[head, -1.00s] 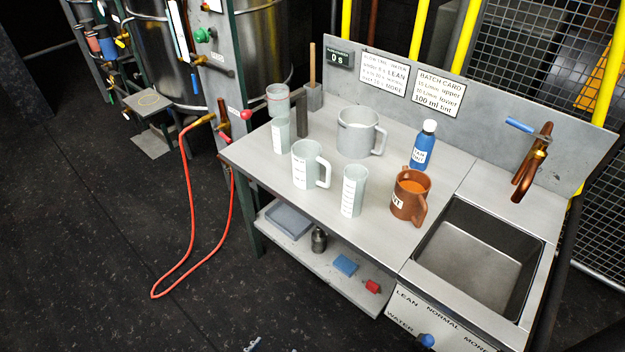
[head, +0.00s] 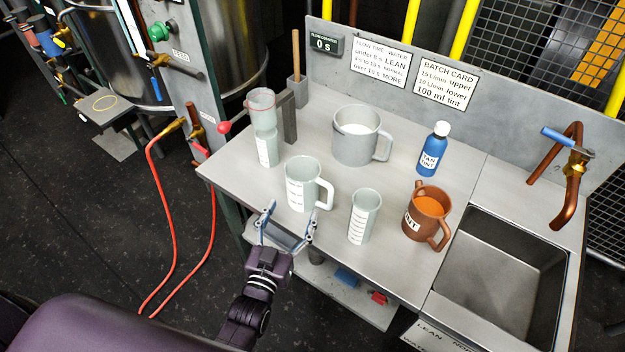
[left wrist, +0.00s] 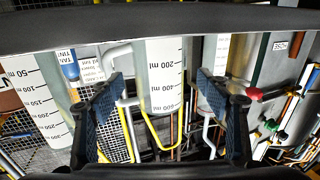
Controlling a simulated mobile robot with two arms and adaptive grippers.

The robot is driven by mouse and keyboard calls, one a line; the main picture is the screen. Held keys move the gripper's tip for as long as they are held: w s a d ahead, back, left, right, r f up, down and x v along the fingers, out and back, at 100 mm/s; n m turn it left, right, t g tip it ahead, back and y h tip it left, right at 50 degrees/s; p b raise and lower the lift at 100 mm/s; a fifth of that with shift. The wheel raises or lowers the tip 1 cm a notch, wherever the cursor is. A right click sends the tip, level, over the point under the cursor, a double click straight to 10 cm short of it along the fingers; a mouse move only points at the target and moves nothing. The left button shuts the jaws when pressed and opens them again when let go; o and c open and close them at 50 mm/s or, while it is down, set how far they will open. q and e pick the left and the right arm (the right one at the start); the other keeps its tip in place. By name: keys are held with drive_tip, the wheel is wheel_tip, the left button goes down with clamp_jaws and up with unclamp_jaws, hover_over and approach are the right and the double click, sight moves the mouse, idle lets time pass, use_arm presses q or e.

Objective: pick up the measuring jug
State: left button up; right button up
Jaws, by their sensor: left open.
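The measuring jug (head: 301,187) is pale and translucent, with a printed scale and a handle on its right. It stands upright near the front edge of the steel bench (head: 300,113). My left gripper (head: 289,217) is open and empty in front of the jug, apart from it, at the bench's front edge. In the left wrist view, the jug (left wrist: 163,80) shows its scale beyond and between the open fingers of my left gripper (left wrist: 157,88), with its handle to the left. My right gripper is not in view.
A smaller graduated beaker (head: 363,217) stands right of the jug, then a brown mug (head: 420,216) with orange liquid. A tall measuring vessel (head: 265,140) stands behind left, a grey pitcher (head: 355,146) and blue bottle (head: 433,150) behind. A sink (head: 497,270) is at right.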

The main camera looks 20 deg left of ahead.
sight(298, 200)
use_arm(q)
drive_tip(key=w+b, duration=0.1)
drive_tip(key=w, duration=0.2)
drive_tip(key=shift+r, duration=0.15)
drive_tip(key=w, duration=0.1)
drive_tip(key=w+b, duration=0.2)
drive_tip(key=w, duration=0.1)
drive_tip(key=shift+w+d, duration=0.1)
drive_tip(key=shift+d, duration=0.15)
drive_tip(key=shift+w+b, duration=0.35)
drive_tip(key=shift+r, duration=0.1)
drive_tip(key=c, duration=1)
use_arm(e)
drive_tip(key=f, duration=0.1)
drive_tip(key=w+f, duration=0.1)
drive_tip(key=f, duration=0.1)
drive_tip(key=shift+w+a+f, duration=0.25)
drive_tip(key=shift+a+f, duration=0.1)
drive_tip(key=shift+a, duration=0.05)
